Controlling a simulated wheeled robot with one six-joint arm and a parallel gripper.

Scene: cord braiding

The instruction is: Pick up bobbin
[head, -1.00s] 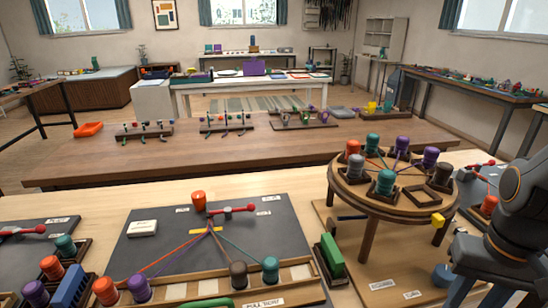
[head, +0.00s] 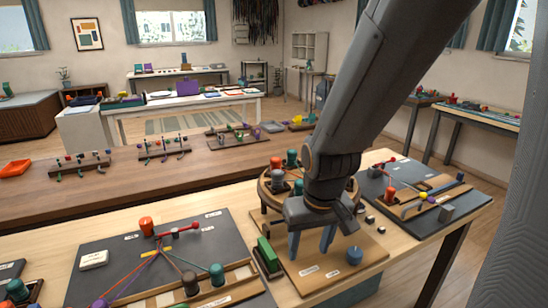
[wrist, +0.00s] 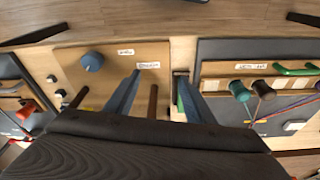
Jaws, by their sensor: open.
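My gripper (head: 309,254) is open and empty, its two blue fingers pointing down in front of the round braiding stand (head: 264,200). The open fingers also show in the wrist view (wrist: 158,76), above the wooden base board. The stand carries several bobbins, including a teal bobbin (head: 292,158) and a grey bobbin (head: 279,186); my arm hides part of it. An orange bobbin (head: 147,224) stands on the dark board at left. A brown bobbin (head: 190,282) and a teal bobbin (head: 217,274) stand in its tray; in the wrist view they are right of the fingers.
A green block (head: 267,252) stands left of the fingers and a blue knob (head: 354,255) to their right. Another dark board (head: 400,180) with a red-handled piece lies at right. A long brown table (head: 200,170) stands behind. Coloured cords cross the left board.

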